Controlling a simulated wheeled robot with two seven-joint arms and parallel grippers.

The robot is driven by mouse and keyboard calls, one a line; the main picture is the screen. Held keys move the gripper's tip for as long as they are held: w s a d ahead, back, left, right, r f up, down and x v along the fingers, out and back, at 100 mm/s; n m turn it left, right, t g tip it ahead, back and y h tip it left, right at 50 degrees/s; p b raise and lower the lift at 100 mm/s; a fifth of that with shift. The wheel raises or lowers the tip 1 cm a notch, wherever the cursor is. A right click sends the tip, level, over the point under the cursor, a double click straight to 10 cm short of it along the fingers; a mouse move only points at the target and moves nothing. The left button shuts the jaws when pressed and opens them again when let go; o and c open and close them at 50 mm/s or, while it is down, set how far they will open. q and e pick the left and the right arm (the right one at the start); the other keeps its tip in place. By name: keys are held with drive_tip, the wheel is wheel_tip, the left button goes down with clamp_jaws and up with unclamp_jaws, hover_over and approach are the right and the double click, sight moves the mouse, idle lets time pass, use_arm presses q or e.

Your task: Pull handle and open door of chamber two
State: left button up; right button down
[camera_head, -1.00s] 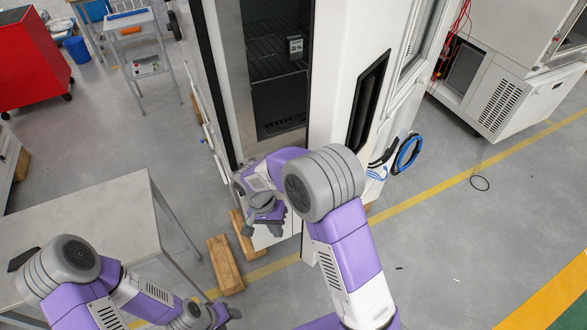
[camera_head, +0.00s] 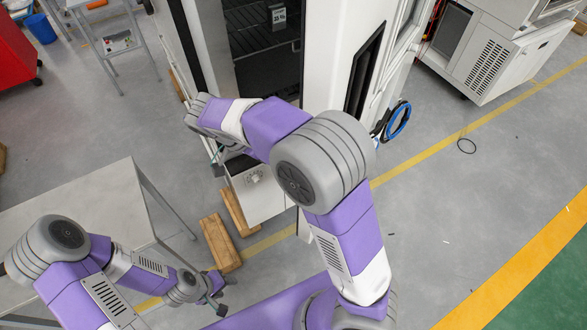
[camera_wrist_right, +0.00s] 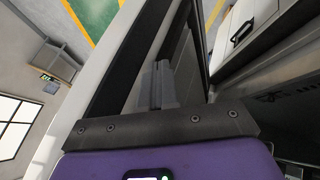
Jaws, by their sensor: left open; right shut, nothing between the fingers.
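The white chamber (camera_head: 330,60) stands ahead in the head view, its dark shelved interior (camera_head: 265,60) exposed. Its door (camera_head: 200,40) stands open at the left of the opening, seen nearly edge-on. A long black vertical recess (camera_head: 365,70) is on the white panel to the right. My right arm reaches across the front of the opening to the door's near edge, and its wrist hides the gripper there. In the right wrist view, my right gripper (camera_wrist_right: 163,85) is shut and empty beside a pale panel with a black border; contact is unclear. My left gripper (camera_head: 217,296) is open, low at left.
A grey table (camera_head: 80,210) stands at left, close to my left arm. Wooden blocks (camera_head: 220,243) lie on the floor below the chamber. A blue cable coil (camera_head: 398,120) hangs on its right side. Another white machine (camera_head: 490,55) stands at upper right.

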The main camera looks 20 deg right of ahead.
drive_tip(key=shift+s+d+f, duration=0.35)
drive_tip(key=shift+s+d, duration=0.45)
drive_tip(key=shift+s, duration=0.1)
drive_tip(key=shift+s+d+f, duration=0.35)
drive_tip(key=shift+s+d, duration=0.4)
drive_tip(key=shift+s, duration=0.15)
drive_tip(key=shift+s, duration=0.1)
